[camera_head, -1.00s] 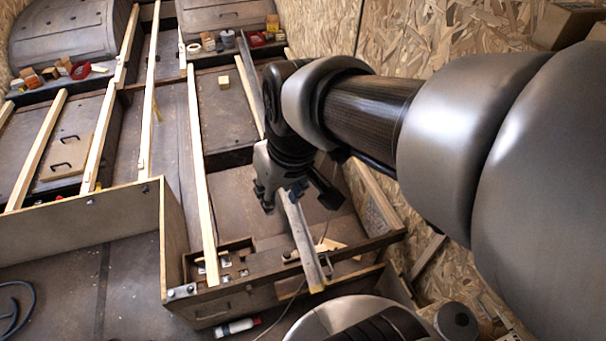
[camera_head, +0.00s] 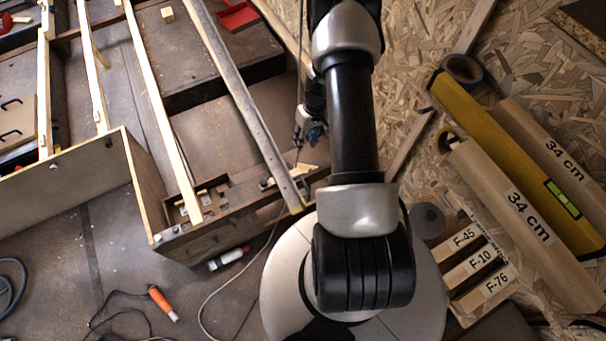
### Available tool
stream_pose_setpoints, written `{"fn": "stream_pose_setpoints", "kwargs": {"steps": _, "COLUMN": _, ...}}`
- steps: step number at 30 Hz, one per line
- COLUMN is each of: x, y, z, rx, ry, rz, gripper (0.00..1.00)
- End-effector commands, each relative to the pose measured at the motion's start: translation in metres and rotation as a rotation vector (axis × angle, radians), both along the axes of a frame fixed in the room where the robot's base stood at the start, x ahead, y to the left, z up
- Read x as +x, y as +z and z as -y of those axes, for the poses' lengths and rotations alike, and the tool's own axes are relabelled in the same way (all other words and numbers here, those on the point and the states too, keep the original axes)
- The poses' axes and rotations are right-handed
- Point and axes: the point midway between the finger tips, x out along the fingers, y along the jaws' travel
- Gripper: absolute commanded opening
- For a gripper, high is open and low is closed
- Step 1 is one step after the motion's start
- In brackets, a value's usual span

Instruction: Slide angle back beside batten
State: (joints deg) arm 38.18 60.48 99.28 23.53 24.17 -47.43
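The angle (camera_head: 245,105) is a long grey metal bar in the head view. It runs slanting from the top down to the front wall of the wooden frame, its near end overhanging the edge beside my base. A pale wooden batten (camera_head: 157,105) lies to its left, with a wide gap of dark floor between them. Another pale strip (camera_head: 270,22) shows to the right of the angle, partly hidden by my arm. My gripper (camera_head: 308,135) is small and partly covered by my arm, right of the angle and apart from it in the picture. Its fingers are too unclear to judge.
A red dustpan-like object (camera_head: 238,15) and a small wood block (camera_head: 167,14) lie at the top. Loose wood pieces (camera_head: 290,174) lie near the angle's near end. A yellow level (camera_head: 520,165) and labelled blocks (camera_head: 468,238) stand at right. A cable (camera_head: 215,295) crosses the floor.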

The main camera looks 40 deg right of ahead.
Motion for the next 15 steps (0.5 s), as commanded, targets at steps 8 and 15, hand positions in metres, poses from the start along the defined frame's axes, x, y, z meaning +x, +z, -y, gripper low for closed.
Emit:
{"fn": "stream_pose_setpoints", "kwargs": {"steps": 8, "x": -0.033, "y": -0.071, "z": 0.011, "rx": 0.023, "ry": -0.031, "rz": -0.032, "gripper": 0.31}}
{"fn": "stream_pose_setpoints", "kwargs": {"steps": 15, "x": -0.033, "y": -0.101, "z": 0.006, "rx": 0.025, "ry": -0.028, "rz": -0.035, "gripper": 0.31}}
